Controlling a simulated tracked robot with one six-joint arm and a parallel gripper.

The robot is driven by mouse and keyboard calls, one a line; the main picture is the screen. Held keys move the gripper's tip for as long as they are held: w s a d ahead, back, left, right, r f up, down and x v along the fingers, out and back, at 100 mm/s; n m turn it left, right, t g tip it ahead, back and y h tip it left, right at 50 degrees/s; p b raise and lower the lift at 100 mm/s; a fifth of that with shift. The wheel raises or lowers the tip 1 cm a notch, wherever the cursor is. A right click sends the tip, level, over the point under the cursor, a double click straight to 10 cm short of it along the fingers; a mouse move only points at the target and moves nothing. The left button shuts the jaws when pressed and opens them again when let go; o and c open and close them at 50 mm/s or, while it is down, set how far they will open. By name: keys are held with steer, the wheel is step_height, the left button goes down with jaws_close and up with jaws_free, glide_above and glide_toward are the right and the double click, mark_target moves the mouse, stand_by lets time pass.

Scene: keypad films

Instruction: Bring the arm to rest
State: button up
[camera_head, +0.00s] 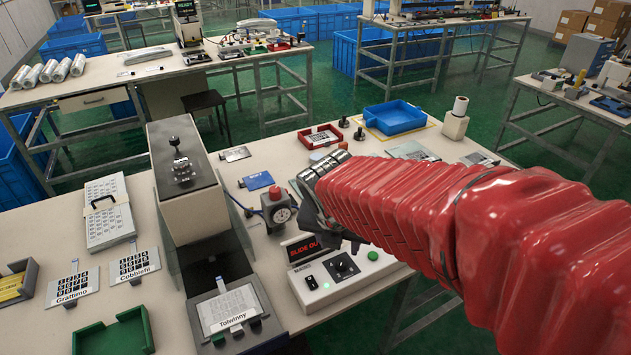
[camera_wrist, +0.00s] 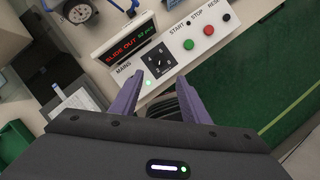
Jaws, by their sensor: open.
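My red-sleeved arm (camera_head: 430,215) reaches in from the right in the head view. Its end hangs above the bench, just behind and above the control box (camera_head: 325,293). In the wrist view my gripper (camera_wrist: 160,78) shows two purple fingers spread apart with nothing between them. The control box (camera_wrist: 217,48) lies beyond the fingertips, with a dial (camera_wrist: 159,60), green and red buttons, and a lit green lamp by MAINS. Its display (camera_wrist: 134,40) reads SLIDE OUT and a further part too small to read. In the head view the fingers are mostly hidden by the arm.
A press-like machine (camera_head: 185,175) holds a card labelled Tolwinny (camera_head: 228,308) left of the control box. A round gauge (camera_head: 280,213) stands close behind the box. A green tray (camera_head: 112,338) is front left.

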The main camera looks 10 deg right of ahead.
steer(key=s+d+r+m+y, duration=0.1)
steer(key=s+r+m, duration=0.2)
steer(key=m, duration=1.2)
steer(key=s+d+r+m+t+y, duration=0.1)
steer(key=s+r+m, duration=0.2)
steer(key=s+m, duration=0.7)
steer(key=m, duration=0.5)
steer(key=shift+s+r+m+t, duration=0.15)
steer(key=shift+r+m+t, duration=0.15)
steer(key=shift+r+m, duration=0.1)
